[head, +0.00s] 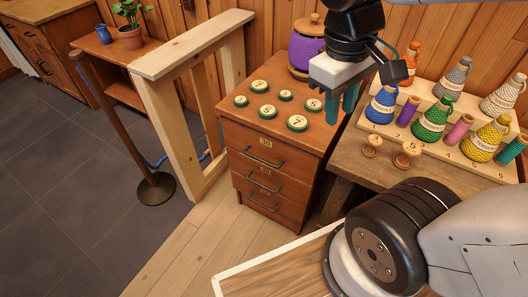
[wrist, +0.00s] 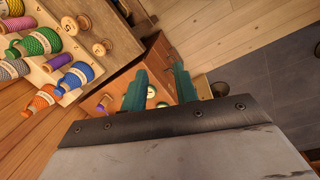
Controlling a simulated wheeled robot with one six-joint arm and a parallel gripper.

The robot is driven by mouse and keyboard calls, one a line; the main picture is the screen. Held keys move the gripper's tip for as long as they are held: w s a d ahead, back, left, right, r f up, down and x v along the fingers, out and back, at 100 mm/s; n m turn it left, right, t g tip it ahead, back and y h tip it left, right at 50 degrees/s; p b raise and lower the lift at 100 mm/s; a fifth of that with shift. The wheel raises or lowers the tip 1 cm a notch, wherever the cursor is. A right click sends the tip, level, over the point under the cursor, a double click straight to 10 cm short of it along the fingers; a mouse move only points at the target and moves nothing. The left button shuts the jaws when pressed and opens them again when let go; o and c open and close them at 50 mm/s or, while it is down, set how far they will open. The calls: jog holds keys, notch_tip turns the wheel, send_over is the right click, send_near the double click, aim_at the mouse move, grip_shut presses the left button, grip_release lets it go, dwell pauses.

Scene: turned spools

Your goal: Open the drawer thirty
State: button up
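A small wooden cabinet (head: 233,135) has three stacked drawers. The top drawer (head: 285,149), middle drawer (head: 245,166) and bottom drawer (head: 285,208) each have a dark bar handle and a small label plate; the label numbers are too small to read surely. All three look shut. My gripper (head: 342,106) hangs above the right side of the cabinet top, pointing down, with its teal fingers apart and nothing between them. In the wrist view the fingers (wrist: 160,88) are also apart, with part of the cabinet behind them.
Several green-rimmed numbered discs (head: 297,123) and a purple lidded jar (head: 306,48) stand on the cabinet. A bench with a thread-cone rack (head: 400,132) and wooden spools (head: 407,154) stands at right. A wooden frame (head: 167,115) and a post (head: 118,120) stand left. Floor before the drawers is clear.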

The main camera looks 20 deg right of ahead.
jog(key=w+d+f+n+g+h, duration=0.2)
jog(key=w+f+n+h, duration=0.45)
jog(key=w+n, duration=0.4)
jog(key=n+t+h, duration=0.6)
jog(key=n, duration=1.3)
send_over(260, 160)
jog(key=s+a, duration=0.1)
jog(key=s, duration=0.3)
notch_tip(260, 160, down, 21)
jog(key=a+f+n+t+y, duration=0.1)
jog(key=a+f+n+t, duration=0.15)
jog(key=f+n, duration=0.4)
jog(key=a+f+n+t+y, duration=0.1)
jog(key=a+f+n+t, duration=0.2)
jog(key=f, duration=0.7)
jog(key=shift+n+h, duration=0.25)
jog(key=shift+n, duration=0.45)
jog(key=shift+r+x, duration=0.2)
jog(key=shift+x, duration=1.8)
jog(key=shift+r+x, duration=0.15)
jog(key=shift+x, duration=1.9)
jog(key=shift+s+d, duration=0.1)
jog(key=shift+d, duration=0.05)
